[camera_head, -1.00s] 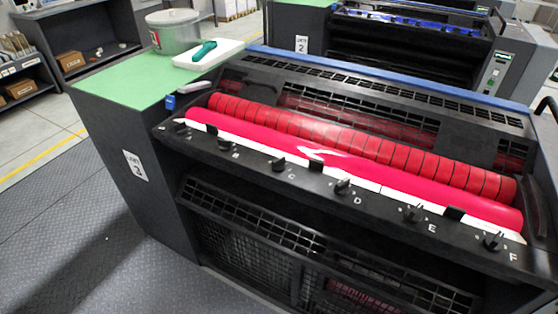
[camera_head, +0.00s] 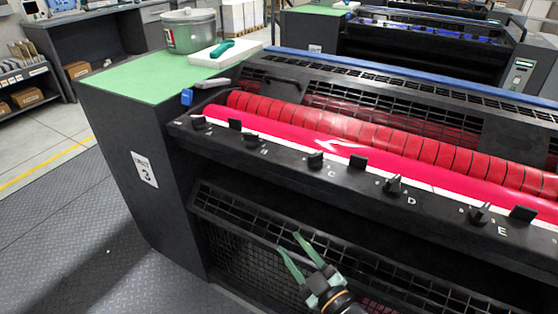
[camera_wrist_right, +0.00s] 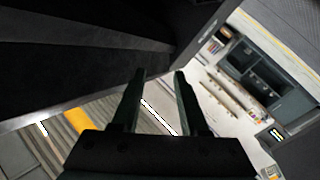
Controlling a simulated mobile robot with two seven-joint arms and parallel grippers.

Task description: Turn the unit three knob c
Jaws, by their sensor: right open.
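Unit three is the near dark press with a "3" label (camera_head: 144,169) on its side panel. My right gripper (camera_head: 289,243) is open and empty, with greenish fingers pointing up and left. In the head view it shows below knob C, in front of the lower mesh guard and apart from the knob. The right wrist view shows its two fingers (camera_wrist_right: 159,75) apart with nothing between them; no knob shows there. My left gripper is out of view.
Knob B (camera_head: 252,140) is left of knob C, and knob D (camera_head: 393,184) is right of it. Black clips (camera_head: 358,162) stand between knobs. A red roller (camera_head: 345,127) lies behind the ledge. A pot (camera_head: 189,32) and white tray (camera_head: 226,54) sit on the green top.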

